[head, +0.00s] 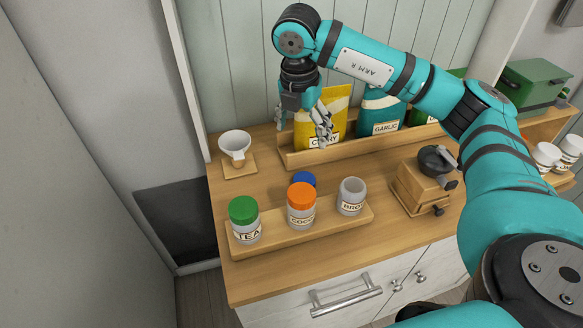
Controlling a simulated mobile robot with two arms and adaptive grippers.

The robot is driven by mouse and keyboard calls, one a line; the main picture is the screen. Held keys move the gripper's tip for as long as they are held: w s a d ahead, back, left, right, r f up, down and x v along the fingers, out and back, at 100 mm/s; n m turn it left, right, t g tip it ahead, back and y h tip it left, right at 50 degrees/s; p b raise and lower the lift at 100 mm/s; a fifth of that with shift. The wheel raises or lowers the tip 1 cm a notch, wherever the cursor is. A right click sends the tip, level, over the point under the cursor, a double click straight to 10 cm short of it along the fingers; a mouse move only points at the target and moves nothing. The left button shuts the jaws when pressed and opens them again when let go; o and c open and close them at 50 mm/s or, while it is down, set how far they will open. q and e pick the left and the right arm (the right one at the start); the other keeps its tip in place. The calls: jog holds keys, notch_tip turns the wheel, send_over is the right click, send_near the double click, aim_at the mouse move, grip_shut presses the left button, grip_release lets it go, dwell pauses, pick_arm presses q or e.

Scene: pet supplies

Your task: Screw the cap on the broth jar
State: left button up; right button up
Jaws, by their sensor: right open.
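The broth jar (351,197) is a grey jar with a label reading "BRO". It stands upright and uncapped at the right end of a wooden tray (330,230). A blue cap (304,180) shows behind the orange-lidded cocoa jar, which partly hides it; I cannot tell what it rests on. My right gripper (303,135) is open above and behind the jars, in front of the yellow bag, with nothing seen between its fingers. My left gripper is not in view.
The cocoa jar (301,209) and green-lidded tea jar (244,222) share the tray. A wooden grinder (420,188) is to the right.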

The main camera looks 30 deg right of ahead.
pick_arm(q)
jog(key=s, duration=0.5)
pick_arm(e)
jog(key=p, duration=0.3)
send_over(304, 179)
jog(key=f, duration=1)
jog(key=shift+s+a+f, duration=0.1)
jog(key=shift+s+f, duration=0.15)
jog(key=shift+s, duration=0.1)
jog(key=shift+w+f, duration=0.1)
jog(key=shift+f, duration=0.45)
jog(key=shift+f+p, duration=0.4)
jog(key=shift+p, duration=0.3)
notch_tip(304, 179, down, 4)
jog(key=shift+w+r+p, duration=0.15)
jog(key=shift+p, duration=0.6)
jog(key=shift+f, duration=0.4)
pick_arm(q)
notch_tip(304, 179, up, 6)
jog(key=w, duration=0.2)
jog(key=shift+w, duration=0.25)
